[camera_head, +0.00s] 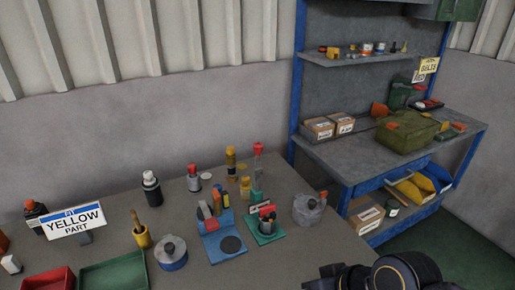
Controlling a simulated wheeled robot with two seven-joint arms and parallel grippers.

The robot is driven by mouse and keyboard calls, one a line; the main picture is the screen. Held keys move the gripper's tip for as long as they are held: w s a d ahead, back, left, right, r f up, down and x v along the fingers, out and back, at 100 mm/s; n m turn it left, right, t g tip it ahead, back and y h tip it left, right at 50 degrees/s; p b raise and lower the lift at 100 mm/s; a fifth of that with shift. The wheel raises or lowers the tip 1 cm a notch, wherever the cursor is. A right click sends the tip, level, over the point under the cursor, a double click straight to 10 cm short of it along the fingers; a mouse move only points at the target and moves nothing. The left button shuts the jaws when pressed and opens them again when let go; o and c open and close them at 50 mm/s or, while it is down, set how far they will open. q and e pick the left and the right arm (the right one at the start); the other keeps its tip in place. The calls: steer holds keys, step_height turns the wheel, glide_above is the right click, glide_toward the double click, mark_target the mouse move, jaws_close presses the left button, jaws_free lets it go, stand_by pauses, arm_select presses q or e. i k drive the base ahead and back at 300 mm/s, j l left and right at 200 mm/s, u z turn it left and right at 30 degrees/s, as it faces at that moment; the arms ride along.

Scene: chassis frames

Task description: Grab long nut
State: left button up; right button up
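I cannot make out a long nut for certain among the small items on the grey table (120,217). A blue holder (222,246) with several upright coloured pieces stands near the table's middle. A green holder (265,236) with dark and red pieces stands just right of it. A yellow-topped piece (231,160) and a red-topped clear bottle (258,150) stand behind them. Part of my black arm shows at the bottom right, beyond the table's right edge. No gripper fingers show on either side.
A sign reading "YELLOW PART" (75,222), a red tray (50,281) and a green tray (115,272) are at left. A blue-framed bench (360,160) with a green case (407,131) stands right.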

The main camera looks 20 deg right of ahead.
mark_target(267, 224)
steer(key=k+l+u, duration=0.15)
steer(key=l+u, duration=0.15)
steer(key=k+l+u, duration=0.15)
steer(key=u, duration=0.15)
steer(key=k+l+u, duration=0.15)
steer(key=l+u, duration=0.15)
steer(key=u, duration=0.15)
steer(key=k+l+u, duration=0.2)
steer(key=u, duration=0.25)
steer(key=k+l+u, duration=0.2)
steer(key=u, duration=0.25)
steer(key=k+l+u, duration=0.2)
steer(key=u, duration=0.25)
steer(key=k+u, duration=0.3)
steer(key=u, duration=0.15)
steer(key=k+l+u, duration=0.15)
steer(key=k+u, duration=0.2)
steer(key=k, duration=0.3)
steer(key=k+u, duration=0.35)
steer(key=k, duration=0.3)
steer(key=k+l+u, duration=0.2)
steer(key=k+l, duration=0.6)
steer(key=l, duration=0.55)
steer(key=i+l, duration=0.1)
steer(key=l, duration=0.45)
steer(key=i+l, duration=0.15)
